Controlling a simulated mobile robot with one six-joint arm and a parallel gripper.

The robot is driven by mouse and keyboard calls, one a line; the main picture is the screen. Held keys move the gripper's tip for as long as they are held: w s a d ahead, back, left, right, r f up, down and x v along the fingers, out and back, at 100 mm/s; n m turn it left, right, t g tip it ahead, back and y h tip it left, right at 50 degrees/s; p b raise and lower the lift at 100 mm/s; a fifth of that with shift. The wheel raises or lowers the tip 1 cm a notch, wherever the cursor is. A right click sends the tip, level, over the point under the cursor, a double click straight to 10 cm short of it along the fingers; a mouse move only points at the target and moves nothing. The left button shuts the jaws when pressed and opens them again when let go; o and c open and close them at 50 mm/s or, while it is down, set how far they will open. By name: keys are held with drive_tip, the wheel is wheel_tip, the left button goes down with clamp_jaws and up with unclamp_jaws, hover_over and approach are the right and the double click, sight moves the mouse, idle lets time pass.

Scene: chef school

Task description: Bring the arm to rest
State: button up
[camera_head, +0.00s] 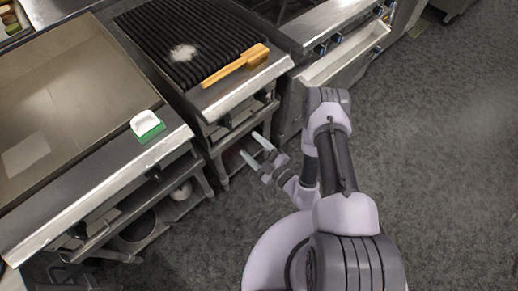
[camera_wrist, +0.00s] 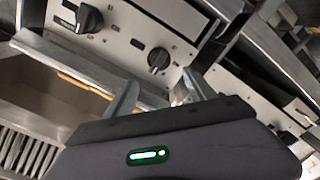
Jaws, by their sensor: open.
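My gripper (camera_head: 254,148) is open and empty in the head view. It hangs low over the floor, beside the front of the ribbed grill (camera_head: 195,45), and points toward the cooking line. My arm is bent, with its elbow at the upper right of the gripper. In the wrist view the two fingers of my gripper (camera_wrist: 165,92) are spread with nothing between them. A steel front panel (camera_wrist: 125,45) with black knobs shows beyond them.
A flat griddle (camera_head: 75,95) at left bears a white and green item (camera_head: 147,125). A wooden-coloured brush-like tool (camera_head: 236,65) and a whitish patch (camera_head: 183,53) lie on the grill. A drawer (camera_head: 345,55) stands open at the upper right. The grey floor (camera_head: 450,150) at right is clear.

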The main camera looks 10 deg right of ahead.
drive_tip(key=v, duration=0.4)
drive_tip(key=shift+a, duration=0.1)
drive_tip(key=w+a+r+n+g+y, duration=0.1)
drive_tip(key=a+r+n+g+y, duration=0.15)
drive_tip(key=r+n, duration=0.35)
drive_tip(key=w+a+r+n+g+y, duration=0.2)
drive_tip(key=r+n+y, duration=0.2)
drive_tip(key=r, duration=0.4)
drive_tip(key=s+a+r+n+g+h, duration=0.1)
drive_tip(key=s+a+r+n+g, duration=0.2)
drive_tip(key=s+r+n+g, duration=0.6)
drive_tip(key=s+a+r+n+g+h, duration=0.1)
drive_tip(key=s+a+r+n+g, duration=0.2)
drive_tip(key=r+n, duration=0.65)
drive_tip(key=s+d+n+h, duration=0.4)
drive_tip(key=s+n+h, duration=0.2)
drive_tip(key=n, duration=0.7)
drive_tip(key=s+d+r+n+t+h, duration=0.1)
drive_tip(key=d+r+n+t+h, duration=0.5)
drive_tip(key=d+n, duration=0.3)
drive_tip(key=shift+s+d+r+n+t, duration=0.25)
drive_tip(key=shift+r+n+t, duration=0.4)
drive_tip(key=shift+n, duration=0.2)
